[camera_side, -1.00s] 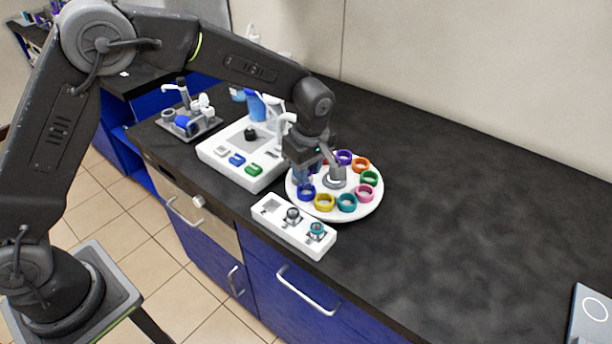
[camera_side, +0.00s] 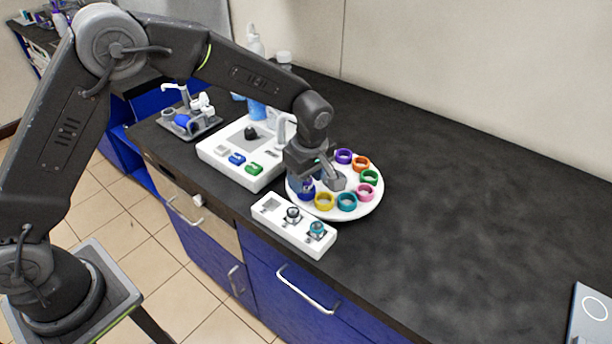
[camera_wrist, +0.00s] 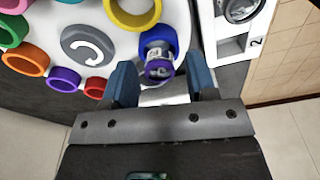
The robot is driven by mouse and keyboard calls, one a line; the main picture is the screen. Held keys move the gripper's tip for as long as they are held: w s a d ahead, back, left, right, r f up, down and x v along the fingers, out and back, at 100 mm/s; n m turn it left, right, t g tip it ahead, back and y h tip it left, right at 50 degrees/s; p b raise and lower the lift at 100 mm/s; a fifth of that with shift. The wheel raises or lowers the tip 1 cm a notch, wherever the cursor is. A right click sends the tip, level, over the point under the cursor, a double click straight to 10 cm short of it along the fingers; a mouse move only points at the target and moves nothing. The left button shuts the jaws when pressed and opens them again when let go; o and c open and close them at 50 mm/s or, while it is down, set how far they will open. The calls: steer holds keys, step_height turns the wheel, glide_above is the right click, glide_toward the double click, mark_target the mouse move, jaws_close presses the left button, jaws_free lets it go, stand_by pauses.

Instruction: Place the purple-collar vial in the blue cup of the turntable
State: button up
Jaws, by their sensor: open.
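The purple-collar vial (camera_wrist: 158,68) stands in the blue cup (camera_wrist: 152,38) of the turntable in the wrist view, its purple collar toward the camera. How deep it sits is hard to tell. My gripper (camera_wrist: 162,66) is open, with one blue finger on each side of the vial and gaps between. In the side view my gripper (camera_side: 310,180) is low at the left edge of the white turntable (camera_side: 337,211), over the blue cup (camera_side: 307,193). It hides most of the vial there.
Yellow (camera_side: 324,202), teal (camera_side: 347,202) and pink (camera_side: 364,192) cups stand close by on the turntable. A white rack (camera_side: 270,221) with two vials lies in front. A white control box (camera_side: 225,155) stands to the left.

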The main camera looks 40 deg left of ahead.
steer(key=shift+r, duration=0.1)
step_height(320, 180, up, 12)
steer(key=d, duration=0.1)
steer(key=s+a+r+m+t, duration=0.1)
steer(key=s+a+r+m, duration=0.3)
steer(key=s+r, duration=0.25)
steer(key=s+a+m+t, duration=0.2)
steer(key=s+m, duration=0.3)
steer(key=s, duration=0.5)
steer(key=s+a+m+t+h, duration=0.1)
steer(key=s+a+m, duration=0.3)
steer(key=s, duration=0.6)
steer(key=m+t, duration=0.1)
steer(key=m, duration=0.1)
steer(key=shift+s+a+r+m, duration=0.15)
steer(key=shift+a+r+m, duration=0.15)
